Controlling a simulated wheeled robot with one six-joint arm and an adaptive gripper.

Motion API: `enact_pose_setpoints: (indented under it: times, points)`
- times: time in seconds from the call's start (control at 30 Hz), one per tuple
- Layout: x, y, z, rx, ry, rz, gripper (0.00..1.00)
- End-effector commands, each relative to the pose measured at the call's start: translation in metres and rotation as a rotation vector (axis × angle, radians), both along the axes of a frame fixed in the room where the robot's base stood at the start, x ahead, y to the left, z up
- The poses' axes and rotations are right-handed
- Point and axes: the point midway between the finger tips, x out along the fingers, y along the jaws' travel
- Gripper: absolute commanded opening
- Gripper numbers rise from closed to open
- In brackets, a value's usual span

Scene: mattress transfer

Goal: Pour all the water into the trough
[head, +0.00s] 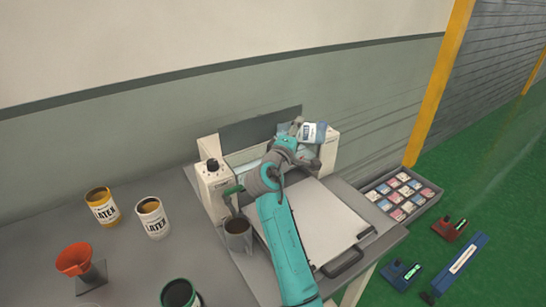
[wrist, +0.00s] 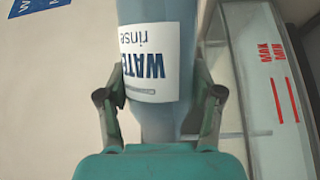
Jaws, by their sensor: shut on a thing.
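My gripper (head: 303,155) is shut on a bottle (head: 314,132) above the right part of the machine at the back of the table. The bottle is pale blue with a white label and looks strongly tilted. In the wrist view the bottle (wrist: 158,118) sits between both fingers (wrist: 160,95), its "WATER rinse" label upside down. Its mouth is out of view and no stream of water shows. The trough (head: 244,167) lies between the machine's white ends, partly hidden by my arm. The wrist view shows the trough wall (wrist: 262,85) with red MAX and MIN marks, right of the bottle.
A grey mug (head: 238,238), two LATEX cans (head: 102,207) (head: 152,218), an orange funnel (head: 75,260) and a dark green-rimmed can (head: 180,293) stand on the left. A white board (head: 325,228) lies in front of the machine. A compartment tray (head: 403,197) is at right.

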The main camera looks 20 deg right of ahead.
Motion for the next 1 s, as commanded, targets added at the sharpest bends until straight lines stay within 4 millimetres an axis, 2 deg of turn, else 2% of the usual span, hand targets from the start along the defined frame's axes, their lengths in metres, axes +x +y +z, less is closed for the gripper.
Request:
enact_pose_setpoints:
  times: [1.0]
  points:
    - [0.0003, 0.0010, 0.0018, -0.056, 0.017, -0.001, 0.14]
